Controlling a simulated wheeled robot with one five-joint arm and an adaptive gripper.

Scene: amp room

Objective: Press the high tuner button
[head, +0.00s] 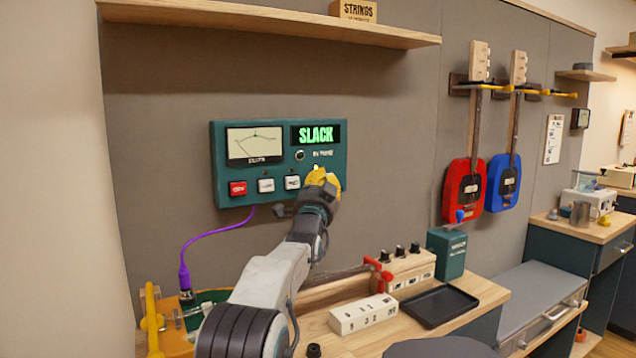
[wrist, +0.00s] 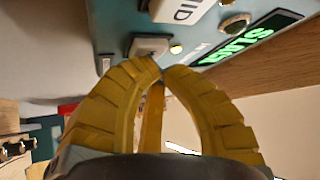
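The teal tuner box (head: 219,150) hangs on the grey wall. It has a needle dial (head: 254,142), a green display (head: 319,134) reading "SLACK", and a row of buttons along its lower part. A red button (head: 238,188) and two white ones (head: 265,185) (head: 292,182) show; the right end of the row is behind my gripper (head: 318,178). In the wrist view, my gripper's yellow fingertips (wrist: 157,64) meet, shut and empty, just in front of a pale button (wrist: 149,45) beside a "MID" button (wrist: 182,8). I cannot tell whether they touch it. A small yellow lamp (wrist: 176,49) is lit beside it.
A wooden shelf (head: 270,22) runs above the tuner. Below is a bench with a white block (head: 362,313), a black tray (head: 440,305) and a teal box (head: 447,255). A purple cable (head: 205,234) hangs at the left. Red and blue guitars (head: 464,192) (head: 503,183) hang right.

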